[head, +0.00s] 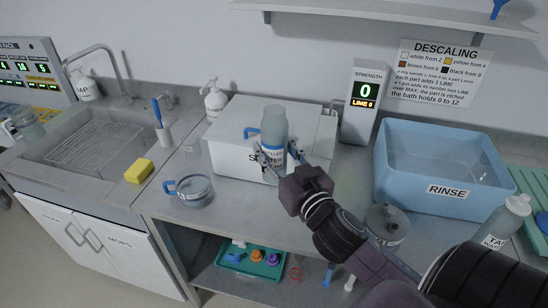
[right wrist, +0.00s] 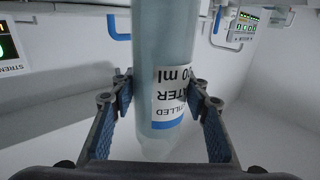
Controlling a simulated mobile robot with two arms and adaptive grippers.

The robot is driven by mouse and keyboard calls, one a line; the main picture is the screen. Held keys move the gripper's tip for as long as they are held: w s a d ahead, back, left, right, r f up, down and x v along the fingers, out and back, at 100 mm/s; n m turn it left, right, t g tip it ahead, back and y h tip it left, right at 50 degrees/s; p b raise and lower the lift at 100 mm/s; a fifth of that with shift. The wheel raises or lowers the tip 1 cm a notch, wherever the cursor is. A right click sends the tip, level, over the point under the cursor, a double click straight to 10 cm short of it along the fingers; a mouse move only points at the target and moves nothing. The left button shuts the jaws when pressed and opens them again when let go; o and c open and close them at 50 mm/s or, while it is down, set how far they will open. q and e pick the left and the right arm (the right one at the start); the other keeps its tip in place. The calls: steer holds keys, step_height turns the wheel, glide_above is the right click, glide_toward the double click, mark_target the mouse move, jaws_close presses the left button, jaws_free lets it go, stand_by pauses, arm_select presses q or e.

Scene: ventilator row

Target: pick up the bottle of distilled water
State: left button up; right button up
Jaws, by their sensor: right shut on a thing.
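The distilled water bottle (head: 274,125), pale blue-grey with a white and blue label, is upright in front of the white box in the head view. My right gripper (head: 279,160) is shut on it, one finger on each side. In the right wrist view the bottle (right wrist: 165,50) stands between the two padded fingers (right wrist: 165,105), its label upside down and partly readable as distilled water. The bottle's base is partly hidden, and I cannot tell if it touches the counter. My left gripper is not in view.
A white lettered box (head: 232,135) stands behind the bottle. A blue-handled glass jug (head: 194,191) is left of it. A blue rinse bath (head: 430,190), a lidded metal pot (head: 388,222) and a tap water bottle (head: 506,222) are to the right. The sink (head: 95,150) is far left.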

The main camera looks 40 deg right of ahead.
mark_target(279, 135)
steer(key=shift+r+p, duration=0.35)
steer(key=shift+r, duration=2.6)
